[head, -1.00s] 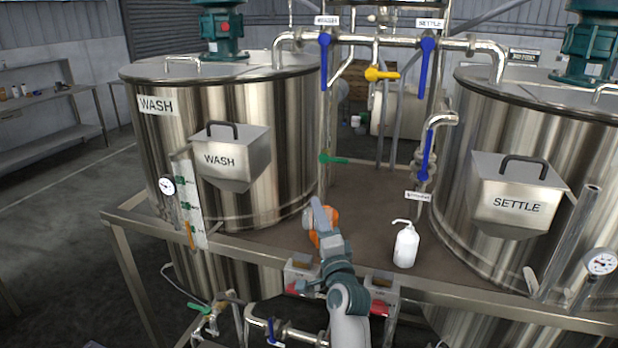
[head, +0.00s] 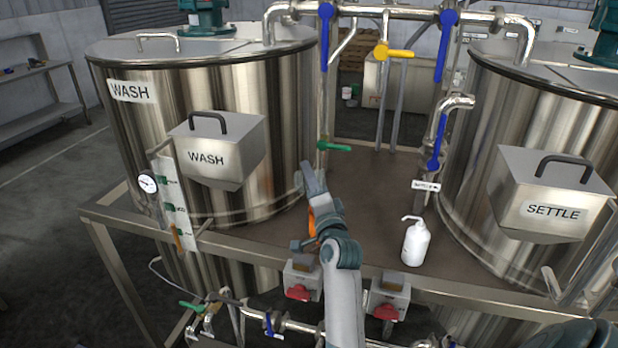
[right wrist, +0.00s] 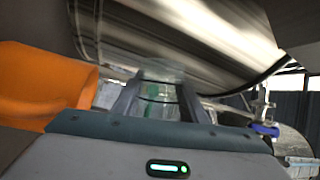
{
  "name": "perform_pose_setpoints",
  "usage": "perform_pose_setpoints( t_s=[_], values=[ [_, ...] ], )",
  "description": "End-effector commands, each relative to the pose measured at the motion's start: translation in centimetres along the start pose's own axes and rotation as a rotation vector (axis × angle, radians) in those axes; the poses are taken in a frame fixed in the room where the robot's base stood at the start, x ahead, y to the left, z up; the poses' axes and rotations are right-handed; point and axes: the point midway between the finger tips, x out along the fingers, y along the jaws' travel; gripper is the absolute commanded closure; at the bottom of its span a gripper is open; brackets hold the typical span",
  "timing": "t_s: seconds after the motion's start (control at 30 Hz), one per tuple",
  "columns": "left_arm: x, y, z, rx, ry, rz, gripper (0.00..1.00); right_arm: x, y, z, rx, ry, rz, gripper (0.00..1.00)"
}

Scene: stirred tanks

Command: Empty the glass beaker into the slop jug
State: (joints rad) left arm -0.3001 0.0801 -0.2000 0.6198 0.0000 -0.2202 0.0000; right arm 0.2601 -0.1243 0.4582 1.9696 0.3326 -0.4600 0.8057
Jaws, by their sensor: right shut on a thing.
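My right gripper (head: 311,175) reaches over the brown deck between the two tanks, close to the wash tank's front. In the right wrist view its fingers (right wrist: 158,97) are shut on the clear glass beaker (right wrist: 158,80), whose see-through wall shows between them. The beaker's contents and tilt are hard to make out. A rounded orange thing (right wrist: 40,85), probably the slop jug, is close to the left of the gripper in that view. In the head view only a bit of orange (head: 312,221) shows behind my arm. My left gripper is not in view.
The wash tank (head: 260,110) stands left and the settle tank (head: 480,150) right. A white wash bottle (head: 416,243) stands on the deck (head: 370,215) near its front edge. Pipes with blue-handled valves run behind. Red-knobbed switch boxes (head: 302,278) hang below the deck edge.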

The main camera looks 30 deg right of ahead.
Motion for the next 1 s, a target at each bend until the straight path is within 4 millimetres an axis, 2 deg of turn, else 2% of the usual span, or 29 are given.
perform_pose_setpoints(
  t_s=[0.27, 0.47, 1.0],
  values=[
    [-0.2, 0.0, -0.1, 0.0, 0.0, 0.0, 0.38, 0.0, -0.1, 0.0, -0.013, -0.004, 0.005, 0.86],
    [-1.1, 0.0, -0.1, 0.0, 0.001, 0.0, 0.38, 0.1, -0.3, 0.1, -0.079, -0.023, 0.032, 0.86],
    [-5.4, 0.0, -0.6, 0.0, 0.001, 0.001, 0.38, 0.3, -0.6, 0.3, -0.483, -0.139, 0.198, 0.86]
  ],
)
